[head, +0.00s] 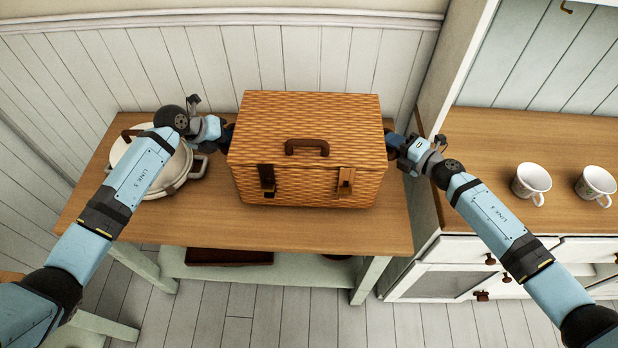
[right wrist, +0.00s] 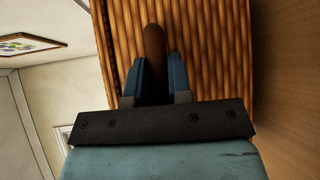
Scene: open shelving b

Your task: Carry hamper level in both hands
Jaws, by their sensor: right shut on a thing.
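The wicker hamper (head: 310,130) is a woven orange-brown box with a closed lid, a brown front handle (head: 307,147) and two front straps. It looks level, at the middle of the wooden side table (head: 150,225); I cannot tell whether its base touches the top. My right gripper (head: 393,144) is at its right side. In the right wrist view its blue fingers (right wrist: 155,75) are shut on a brown side handle (right wrist: 154,42) against the wicker (right wrist: 215,50). My left gripper (head: 230,134) is at the hamper's left side; its fingertips and grip are not clear.
A pale lidded pot (head: 180,180) stands left of the hamper, under my left arm. At right is a cabinet with a wooden counter (head: 480,135) and two white cups (head: 531,181) (head: 596,184). A panelled wall (head: 180,70) is close behind. The table's front strip is clear.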

